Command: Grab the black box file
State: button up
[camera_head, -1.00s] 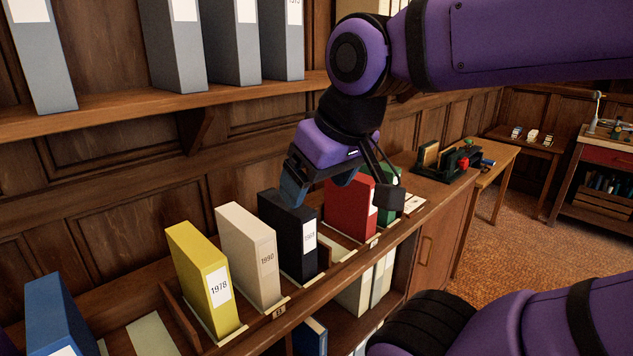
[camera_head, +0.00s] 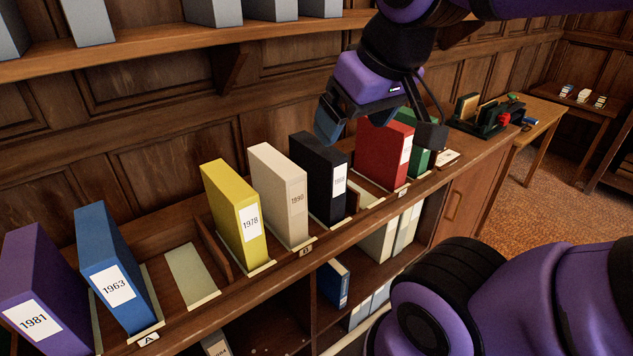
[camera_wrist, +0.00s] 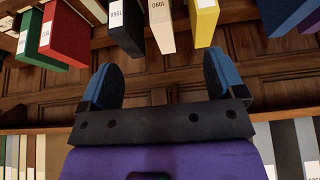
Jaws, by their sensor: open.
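The black box file (camera_head: 321,172) stands upright on the shelf with a white label on its spine, between a cream file (camera_head: 279,192) and an empty slot left of the red file. In the wrist view the black file (camera_wrist: 125,28) shows near the top, ahead of the fingers and a little left of the cream file. My gripper (camera_head: 350,131) hangs above and slightly right of the black file, apart from it. Its blue-padded fingers are spread with nothing between them, as the wrist view (camera_wrist: 166,85) also shows.
A yellow file (camera_head: 234,213) stands left of the cream one; a red file (camera_head: 384,154) and a green file (camera_head: 421,158) stand to the right. Blue (camera_head: 115,265) and purple (camera_head: 42,285) files stand far left. An upper shelf (camera_head: 150,52) with grey files overhangs behind.

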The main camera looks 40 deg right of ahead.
jog(key=w+d+g, duration=0.1)
jog(key=w+d, duration=0.1)
jog(key=w, duration=0.5)
jog(key=g, duration=0.4)
send_over(317, 144)
jog(key=f, duration=1)
jog(key=shift+s+a+f, duration=0.25)
jog(key=shift+f, duration=0.1)
jog(key=shift+w+d+f, duration=0.1)
jog(key=shift+f, duration=0.15)
notch_tip(317, 144, down, 11)
jog(key=shift+r, duration=0.2)
grip_shut()
